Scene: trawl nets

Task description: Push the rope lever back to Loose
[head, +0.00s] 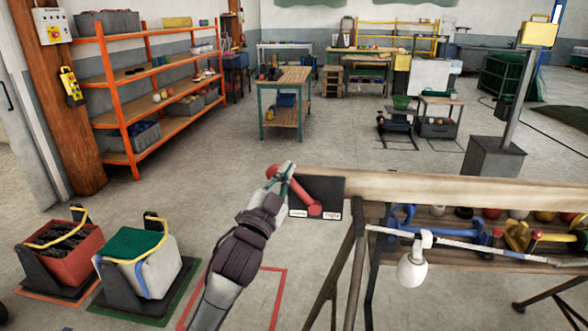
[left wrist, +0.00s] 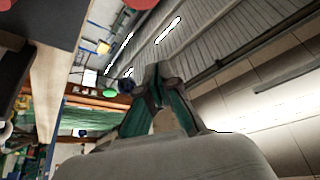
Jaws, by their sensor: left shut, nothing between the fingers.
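The red rope lever (head: 303,193) is mounted on a dark panel (head: 330,189) at the left end of a wooden beam. It leans up and to the left from its pivot, with a round red knob at its upper end. Two small white labels sit low on the panel, too small to read surely. My left gripper (head: 285,174) is shut and empty, right at the knob end and partly covering the lever. I cannot tell whether they touch. In the left wrist view the shut fingers (left wrist: 158,80) show green sides, and red parts show at the upper left edges.
The wooden beam (head: 450,187) runs right from the panel, above a rack with blue and yellow fittings. A white rod with a white bulb-shaped part (head: 412,268) crosses in front. Two bins, red (head: 72,250) and white (head: 150,272), stand at lower left. Floor behind the panel is clear.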

